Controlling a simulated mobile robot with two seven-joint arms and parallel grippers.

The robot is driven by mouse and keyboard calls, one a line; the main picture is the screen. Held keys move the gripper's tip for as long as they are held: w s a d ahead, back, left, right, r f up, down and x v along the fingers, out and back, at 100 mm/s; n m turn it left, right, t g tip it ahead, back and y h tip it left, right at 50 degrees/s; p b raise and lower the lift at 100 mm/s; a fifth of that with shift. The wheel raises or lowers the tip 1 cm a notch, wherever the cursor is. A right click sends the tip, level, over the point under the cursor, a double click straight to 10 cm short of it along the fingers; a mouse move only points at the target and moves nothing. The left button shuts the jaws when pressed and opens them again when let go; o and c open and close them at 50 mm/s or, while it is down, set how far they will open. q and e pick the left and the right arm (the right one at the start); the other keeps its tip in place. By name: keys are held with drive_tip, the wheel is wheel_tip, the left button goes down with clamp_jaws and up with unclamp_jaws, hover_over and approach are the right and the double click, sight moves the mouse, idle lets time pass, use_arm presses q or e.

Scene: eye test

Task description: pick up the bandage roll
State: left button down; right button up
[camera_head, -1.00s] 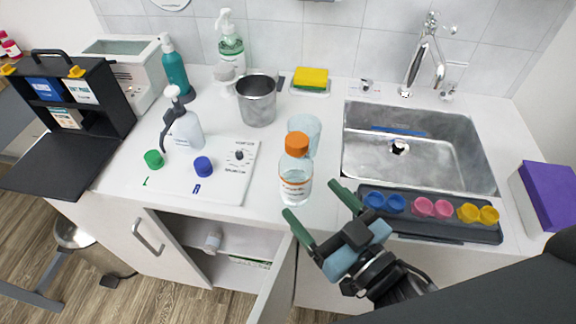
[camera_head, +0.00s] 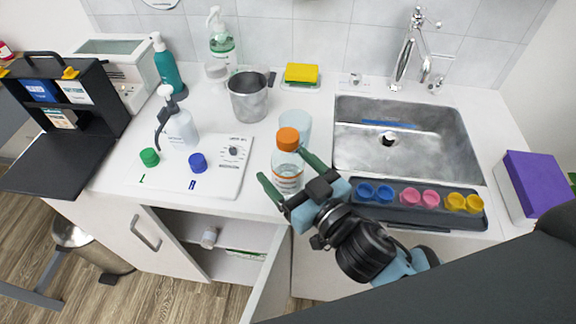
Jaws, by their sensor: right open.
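A small whitish roll-like thing (camera_head: 209,237) lies in the open cabinet under the counter. It may be the bandage roll, but it is too small to be sure. My right gripper (camera_head: 282,164) is open, with its green fingers apart, at the counter's front edge, up and to the right of that thing. A clear bottle with an orange cap (camera_head: 288,139) shows between the fingers in the picture. I cannot tell whether they touch it. My left gripper is not in view.
The cabinet's open door (camera_head: 268,276) stands out below my right gripper. A dark tray (camera_head: 408,216) with coloured cups lies to the right, before the sink (camera_head: 350,155). A white board (camera_head: 228,187), a spray bottle (camera_head: 181,128) and a metal beaker (camera_head: 248,100) stand left.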

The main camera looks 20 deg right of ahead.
drive_tip(key=shift+w+a, duration=0.15)
drive_tip(key=shift+w, duration=0.05)
drive_tip(key=shift+c, duration=0.4)
drive_tip(key=c, duration=1.1)
drive_tip(key=shift+o, duration=0.2)
drive_tip(key=shift+r, duration=0.1)
